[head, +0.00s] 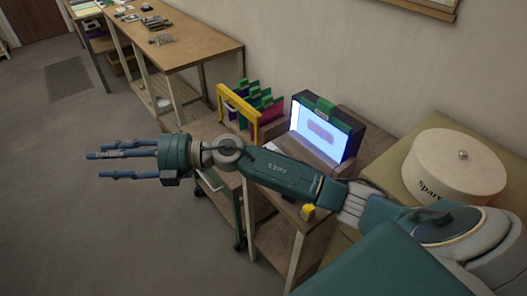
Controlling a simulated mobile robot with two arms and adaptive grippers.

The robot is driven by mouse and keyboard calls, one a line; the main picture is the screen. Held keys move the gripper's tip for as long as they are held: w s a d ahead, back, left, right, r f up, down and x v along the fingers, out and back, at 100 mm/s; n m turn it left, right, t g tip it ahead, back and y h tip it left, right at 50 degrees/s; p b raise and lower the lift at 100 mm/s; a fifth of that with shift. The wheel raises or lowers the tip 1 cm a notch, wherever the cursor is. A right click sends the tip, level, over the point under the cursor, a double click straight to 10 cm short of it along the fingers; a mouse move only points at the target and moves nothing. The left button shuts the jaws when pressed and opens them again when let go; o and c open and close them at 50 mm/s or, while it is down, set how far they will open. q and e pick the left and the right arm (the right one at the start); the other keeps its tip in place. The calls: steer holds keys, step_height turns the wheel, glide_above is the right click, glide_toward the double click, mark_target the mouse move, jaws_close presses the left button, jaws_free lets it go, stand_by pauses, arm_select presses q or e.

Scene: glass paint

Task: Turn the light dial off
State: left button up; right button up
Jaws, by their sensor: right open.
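A lit light box (314,136) stands on a small wooden table, its panel glowing bluish white. A small yellow knob-like piece (308,211) shows at the table's front, just below my right forearm; it looks like the dial, but its setting is too small to read. My right gripper (95,161) is open and empty, with its fingers spread and pointing left over the floor. It is well to the left of the yellow piece and apart from everything. My right arm crosses in front of the table and hides part of it. My left gripper is not in view.
A yellow-framed rack (238,114) with green and purple panels stands left of the light box. A round cream container (455,166) sits at the right. A long wooden workbench (185,47) runs along the wall. The floor (85,220) at left is clear.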

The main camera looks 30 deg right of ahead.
steer(key=w+d+f+n+g+h, duration=0.1)
steer(key=d+f+g+h, duration=0.2)
steer(key=d+f+h, duration=0.45)
steer(key=w+d+f+n+g+h, duration=0.1)
steer(key=w+d+f+g+h, duration=0.3)
steer(key=d, duration=0.6)
steer(key=s+d+r+m+g+h, duration=0.1)
steer(key=s+d+m+h, duration=0.15)
steer(key=d, duration=0.95)
steer(key=s+d+m+g+h, duration=0.1)
steer(key=s+d+h, duration=0.15)
steer(key=d, duration=0.95)
steer(key=shift+y, duration=0.25)
steer(key=f+p, duration=0.1)
steer(key=f, duration=0.4)
steer(key=f+p, duration=0.1)
steer(key=f, duration=0.2)
steer(key=shift+s+a+f+p, duration=0.2)
steer(key=shift+s+a+p, duration=0.1)
steer(key=shift+s+p, duration=0.05)
steer(key=shift+f, duration=0.75)
jaws_close()
